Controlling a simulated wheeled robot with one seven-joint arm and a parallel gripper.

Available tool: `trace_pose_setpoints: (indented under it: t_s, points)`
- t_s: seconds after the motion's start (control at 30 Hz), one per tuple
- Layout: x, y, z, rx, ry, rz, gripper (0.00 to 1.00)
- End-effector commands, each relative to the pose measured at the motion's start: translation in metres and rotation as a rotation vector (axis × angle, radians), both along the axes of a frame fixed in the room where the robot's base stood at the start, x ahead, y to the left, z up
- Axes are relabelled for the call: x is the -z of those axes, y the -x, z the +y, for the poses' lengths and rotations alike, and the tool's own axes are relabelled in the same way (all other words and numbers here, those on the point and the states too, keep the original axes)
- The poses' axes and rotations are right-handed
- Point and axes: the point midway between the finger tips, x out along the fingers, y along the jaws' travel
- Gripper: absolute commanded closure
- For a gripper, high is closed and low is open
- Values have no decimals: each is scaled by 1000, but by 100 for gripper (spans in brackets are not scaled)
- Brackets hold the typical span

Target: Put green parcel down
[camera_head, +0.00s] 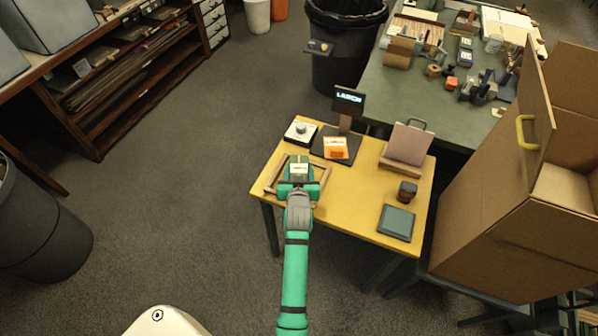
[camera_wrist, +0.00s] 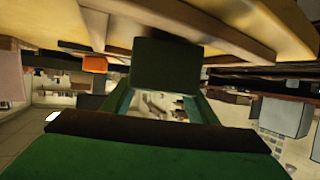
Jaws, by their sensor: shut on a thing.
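The green parcel (camera_head: 298,162), with a pale label on top, is at the end of my outstretched arm, over the wooden frame (camera_head: 268,184) at the left of the yellow table (camera_head: 352,196). My gripper (camera_head: 298,177) is shut on it. In the wrist view the parcel (camera_wrist: 168,65) appears as a dark green block between the fingers, close to pale wooden surfaces. I cannot tell whether it rests on the frame or hangs just above it.
An orange parcel (camera_head: 335,148) sits on a dark stand with a display (camera_head: 348,98). A white box (camera_head: 300,131), an upright board (camera_head: 409,144), a dark stamp (camera_head: 407,191) and an ink pad (camera_head: 396,222) share the table. The front middle is clear. A big carton (camera_head: 490,230) stands right.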

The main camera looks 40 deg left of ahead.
Motion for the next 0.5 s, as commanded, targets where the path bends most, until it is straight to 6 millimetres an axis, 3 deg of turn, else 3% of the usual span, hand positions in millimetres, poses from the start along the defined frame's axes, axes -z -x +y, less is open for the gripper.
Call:
trace_pose_setpoints:
  t_s: [0.43,0.47,0.5]
  points:
    - [10,0,0,0,-2,-2,79]
    - [11,0,0,0,-1,-1,45]
    - [11,0,0,0,-1,-2,35]
